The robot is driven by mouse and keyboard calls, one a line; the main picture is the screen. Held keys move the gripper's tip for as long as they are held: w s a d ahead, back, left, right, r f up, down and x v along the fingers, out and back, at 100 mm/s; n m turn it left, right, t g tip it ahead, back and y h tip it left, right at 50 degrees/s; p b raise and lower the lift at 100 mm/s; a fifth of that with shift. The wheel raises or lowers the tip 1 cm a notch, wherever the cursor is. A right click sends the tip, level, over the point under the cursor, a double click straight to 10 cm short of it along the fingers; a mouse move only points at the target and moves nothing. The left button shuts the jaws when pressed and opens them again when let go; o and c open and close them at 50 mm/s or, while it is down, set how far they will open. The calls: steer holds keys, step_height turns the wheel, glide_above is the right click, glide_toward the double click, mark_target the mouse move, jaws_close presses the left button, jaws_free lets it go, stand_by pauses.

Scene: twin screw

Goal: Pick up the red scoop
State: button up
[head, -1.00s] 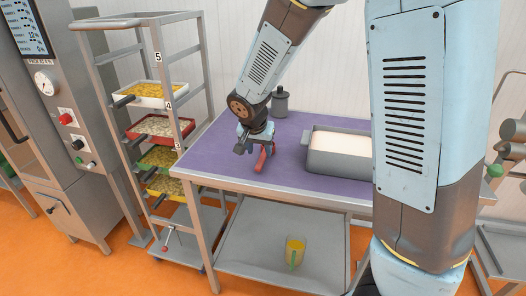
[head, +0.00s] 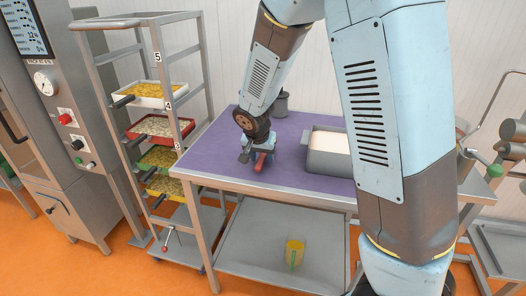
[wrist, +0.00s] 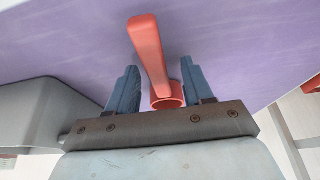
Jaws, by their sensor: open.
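The red scoop (head: 261,161) lies on the purple top of the steel table (head: 210,158). In the wrist view, the scoop's red handle (wrist: 149,50) runs from the upper middle down between the two blue fingers, and its round cup (wrist: 168,95) shows near the right finger. My gripper (head: 250,155) is over the scoop, pointing down. It also shows in the wrist view (wrist: 160,88), with its fingers apart on either side of the scoop. I cannot tell whether either finger touches it. In the head view my gripper partly hides the scoop.
A grey bin with pale contents (head: 326,158) stands right of the scoop; its wall shows close by at left in the wrist view. A grey canister (head: 281,104) stands behind. A rack (head: 205,60) of trays is at left. A yellow jug (head: 295,252) sits on the lower shelf.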

steer(key=shift+f, duration=0.2)
stand_by(0.4)
jaws_close()
stand_by(0.3)
